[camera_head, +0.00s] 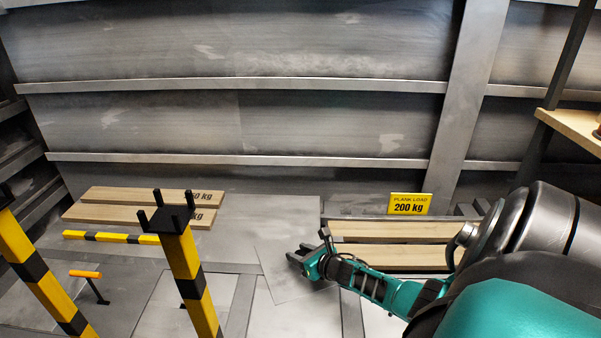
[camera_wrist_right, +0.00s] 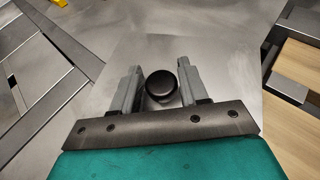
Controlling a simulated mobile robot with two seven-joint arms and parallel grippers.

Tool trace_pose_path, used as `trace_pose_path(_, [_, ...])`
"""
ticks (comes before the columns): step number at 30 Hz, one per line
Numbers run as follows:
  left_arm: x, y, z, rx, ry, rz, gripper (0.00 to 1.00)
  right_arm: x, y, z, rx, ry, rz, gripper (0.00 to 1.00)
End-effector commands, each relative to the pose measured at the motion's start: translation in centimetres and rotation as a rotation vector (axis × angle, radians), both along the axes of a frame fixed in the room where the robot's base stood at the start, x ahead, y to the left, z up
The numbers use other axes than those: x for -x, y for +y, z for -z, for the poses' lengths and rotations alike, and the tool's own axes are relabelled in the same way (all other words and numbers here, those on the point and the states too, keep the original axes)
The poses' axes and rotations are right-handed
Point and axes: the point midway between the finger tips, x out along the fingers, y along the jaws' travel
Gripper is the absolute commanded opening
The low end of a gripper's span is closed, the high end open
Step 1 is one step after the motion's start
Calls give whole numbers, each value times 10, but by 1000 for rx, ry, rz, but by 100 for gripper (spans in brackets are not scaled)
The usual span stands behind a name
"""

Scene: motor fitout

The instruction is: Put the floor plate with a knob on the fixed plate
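The floor plate (camera_head: 273,270) is a thin grey square at the middle of the head view, turned at an angle to the floor seams and overlapping them. Its round black knob (camera_wrist_right: 161,84) shows in the right wrist view, between the fingers of my right gripper (camera_wrist_right: 160,82). The fingers lie close on both sides and look shut on it. In the head view the right gripper (camera_head: 300,258) is over the plate and hides the knob. How far the plate is above the floor cannot be told. I cannot single out the fixed plate among the grey floor panels. My left gripper is out of view.
Yellow-black posts (camera_head: 188,262) with black prongs stand at left. Wooden planks (camera_head: 130,213) lie behind them; more planks (camera_head: 390,232) lie at right by a yellow "200 kg" sign (camera_head: 409,204). An orange-topped handle (camera_head: 85,273) stands at far left. A ribbed metal wall closes the back.

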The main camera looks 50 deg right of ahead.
Motion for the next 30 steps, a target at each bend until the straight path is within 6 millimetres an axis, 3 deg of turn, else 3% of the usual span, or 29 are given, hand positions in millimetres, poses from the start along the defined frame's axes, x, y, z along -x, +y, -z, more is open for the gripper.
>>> trace_pose_path(6, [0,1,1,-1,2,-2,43,0,0,0,0,1,0,65])
trace_pose_path(17, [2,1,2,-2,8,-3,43,2,0,-3,0,2,-1,65])
trace_pose_path(24, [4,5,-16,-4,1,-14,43,39,5,-21,-1,5,-2,65])
trace_pose_path(30, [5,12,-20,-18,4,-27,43,76,9,-35,-3,4,0,65])
